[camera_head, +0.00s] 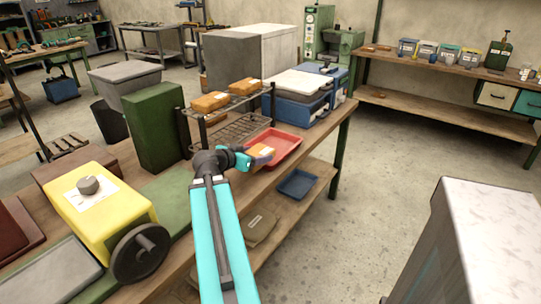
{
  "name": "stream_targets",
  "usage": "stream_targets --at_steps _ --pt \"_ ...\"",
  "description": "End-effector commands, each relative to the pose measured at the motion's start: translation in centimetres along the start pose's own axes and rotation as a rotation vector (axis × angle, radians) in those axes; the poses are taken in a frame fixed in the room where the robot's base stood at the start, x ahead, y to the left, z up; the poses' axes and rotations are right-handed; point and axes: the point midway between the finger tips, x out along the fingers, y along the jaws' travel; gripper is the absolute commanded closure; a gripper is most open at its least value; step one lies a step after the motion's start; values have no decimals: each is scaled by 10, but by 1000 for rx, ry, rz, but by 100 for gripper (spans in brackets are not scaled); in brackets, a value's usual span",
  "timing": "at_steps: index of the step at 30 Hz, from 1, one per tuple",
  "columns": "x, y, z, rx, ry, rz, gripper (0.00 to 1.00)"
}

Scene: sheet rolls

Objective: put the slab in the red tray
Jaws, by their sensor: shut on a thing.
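The red tray (287,144) sits on the wooden workbench, right of the black wire rack. My gripper (247,160) is shut on an orange slab (264,151) with a pale label. The held slab overlaps the near left part of the tray in the view. I cannot tell how high it is above the tray, or whether it touches it. My gripper and the slab hide the tray's near left corner. Two more orange slabs, one at the left (208,102) and one at the right (245,86), lie on top of the rack.
The black wire rack (236,130) stands close behind and left of the tray. Blue cases (298,108) stand beyond the tray. A green box (154,127) and a yellow machine (100,205) with a handwheel stand left. A blue tray (297,184) lies on the lower shelf.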

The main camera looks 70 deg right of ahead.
Motion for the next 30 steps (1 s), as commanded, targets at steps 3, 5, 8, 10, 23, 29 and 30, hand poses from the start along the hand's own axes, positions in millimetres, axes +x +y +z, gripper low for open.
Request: stream_targets --at_steps 3,5,8,10,23,29,30 --pt "-1 0 0 0 2 1 69" --pt "-1 0 -1 1 2 1 69" --pt "-1 0 -1 1 2 1 69" --pt "-1 0 -1 1 2 1 69" --pt "13 -4 -9 0 2 2 69" --pt "23 -6 -12 -1 2 2 69" --pt "27 -8 -12 1 2 1 69"
